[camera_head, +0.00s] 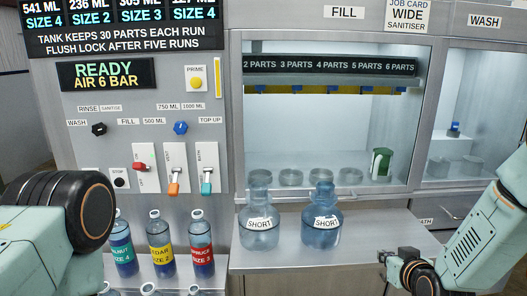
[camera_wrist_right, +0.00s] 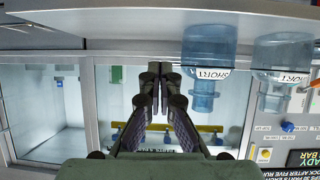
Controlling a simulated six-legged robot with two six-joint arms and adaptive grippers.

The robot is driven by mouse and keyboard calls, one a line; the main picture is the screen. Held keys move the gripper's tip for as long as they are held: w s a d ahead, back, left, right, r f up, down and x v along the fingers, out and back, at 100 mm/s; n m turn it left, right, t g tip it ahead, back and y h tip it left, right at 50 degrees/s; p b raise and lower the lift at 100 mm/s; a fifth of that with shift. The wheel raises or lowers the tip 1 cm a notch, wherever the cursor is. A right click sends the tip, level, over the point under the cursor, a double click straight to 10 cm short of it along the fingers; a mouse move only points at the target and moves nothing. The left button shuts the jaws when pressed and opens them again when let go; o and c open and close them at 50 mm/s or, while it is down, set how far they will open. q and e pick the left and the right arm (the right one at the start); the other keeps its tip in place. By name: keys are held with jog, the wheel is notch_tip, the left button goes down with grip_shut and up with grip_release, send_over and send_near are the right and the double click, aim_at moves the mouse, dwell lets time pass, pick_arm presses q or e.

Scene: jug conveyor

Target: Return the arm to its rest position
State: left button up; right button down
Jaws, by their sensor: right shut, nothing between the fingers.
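My right gripper (camera_head: 388,257) is low at the right in the head view, in front of the cabinet. In the wrist view, where the scene appears upside down, its fingers (camera_wrist_right: 153,75) are together with nothing between them. My right arm (camera_head: 480,240) reaches in from the right edge. My left arm (camera_head: 60,230) shows at the lower left, but its gripper is out of the picture.
Two blue jugs labelled SHORT, left (camera_head: 260,228) and right (camera_head: 322,232), stand on the grey ledge (camera_head: 375,225), left of and apart from my right gripper. Several labelled bottles (camera_head: 160,258) stand lower left. A green-and-white container (camera_head: 381,164) is inside the cabinet.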

jog(key=s+a+f+m+g+b, duration=0.1)
jog(key=s+a+f+g, duration=0.2)
jog(key=s+f, duration=0.5)
jog(key=s+a+f+g, duration=0.25)
jog(key=s+f, duration=0.35)
jog(key=s, duration=0.4)
jog(key=s+a+f+g, duration=0.1)
jog(key=s+f+g, duration=0.2)
jog(key=s, duration=0.8)
jog(key=s+f+g+b, duration=0.1)
jog(key=s+f+g, duration=0.3)
jog(key=s, duration=0.8)
jog(key=shift+a+f+n, duration=0.15)
jog(key=shift+a+n, duration=0.15)
jog(key=shift+a, duration=0.05)
